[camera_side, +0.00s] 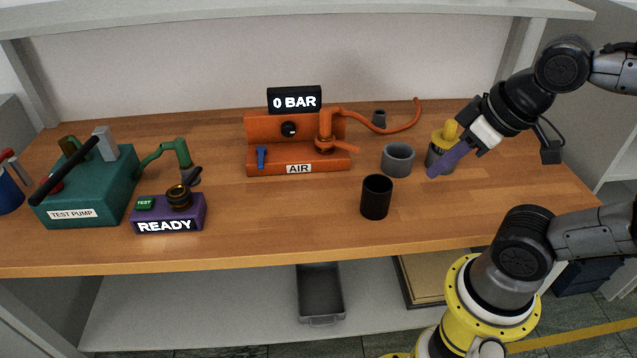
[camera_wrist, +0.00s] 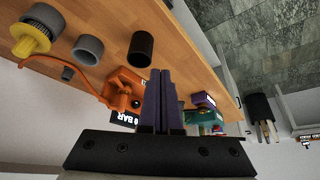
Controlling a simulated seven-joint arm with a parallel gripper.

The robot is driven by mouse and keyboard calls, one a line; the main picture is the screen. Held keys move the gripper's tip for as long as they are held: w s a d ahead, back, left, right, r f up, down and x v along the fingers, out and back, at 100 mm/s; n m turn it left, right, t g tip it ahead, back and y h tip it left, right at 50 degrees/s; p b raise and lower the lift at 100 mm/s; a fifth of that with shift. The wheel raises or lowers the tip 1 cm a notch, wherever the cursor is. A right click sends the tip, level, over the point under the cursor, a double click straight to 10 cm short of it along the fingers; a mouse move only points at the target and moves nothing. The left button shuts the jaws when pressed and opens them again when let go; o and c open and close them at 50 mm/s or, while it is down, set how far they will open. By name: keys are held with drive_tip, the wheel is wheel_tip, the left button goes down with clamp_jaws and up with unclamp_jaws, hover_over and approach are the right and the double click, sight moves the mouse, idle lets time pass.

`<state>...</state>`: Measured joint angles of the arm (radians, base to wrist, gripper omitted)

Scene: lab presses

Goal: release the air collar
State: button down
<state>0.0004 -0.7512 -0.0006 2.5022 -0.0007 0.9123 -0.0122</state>
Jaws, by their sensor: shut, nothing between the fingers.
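The orange air station (camera_side: 262,128) stands at the back middle of the bench, with an "AIR" label and a display (camera_side: 294,99) reading "0 BAR". On its right side an orange elbow fitting with a hose (camera_side: 385,128) sits in a collar (camera_side: 325,146) with a side lever. The station also shows in the wrist view (camera_wrist: 113,90), partly hidden by my fingers. My gripper (camera_side: 433,175), with purple fingers, is shut and empty. It is right of the station, in front of a grey cup with a yellow part (camera_side: 452,130). Its fingers also show in the wrist view (camera_wrist: 161,73).
A black cup (camera_side: 376,198) and a grey ring (camera_side: 398,159) stand between my gripper and the station. A small grey piece (camera_side: 379,117) lies behind. At left are a teal test pump (camera_side: 95,190) and a purple "READY" box (camera_side: 168,215). The bench front is clear.

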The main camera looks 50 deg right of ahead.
drive_tip(key=w+d+r+n+g+h, duration=0.1)
drive_tip(key=w+d+n+g+h, duration=0.1)
drive_tip(key=d+n+g+h, duration=0.45)
drive_tip(key=w+d+f+n+g+h, duration=0.1)
drive_tip(key=w+h, duration=0.1)
drive_tip(key=w, duration=0.3)
drive_tip(key=w+d+n+h, duration=0.1)
drive_tip(key=w+n+h, duration=0.15)
drive_tip(key=w, duration=0.25)
drive_tip(key=w+a+f+n+t+h, duration=0.2)
drive_tip(key=w+a+f+n+h, duration=0.35)
drive_tip(key=w+f, duration=0.2)
drive_tip(key=n+t+h, duration=0.1)
drive_tip(key=n+t, duration=0.3)
drive_tip(key=n, duration=0.1)
approach(353, 151)
drive_tip(key=x, duration=0.7)
drive_tip(key=shift+w+a, duration=0.1)
drive_tip(key=shift+t, duration=0.25)
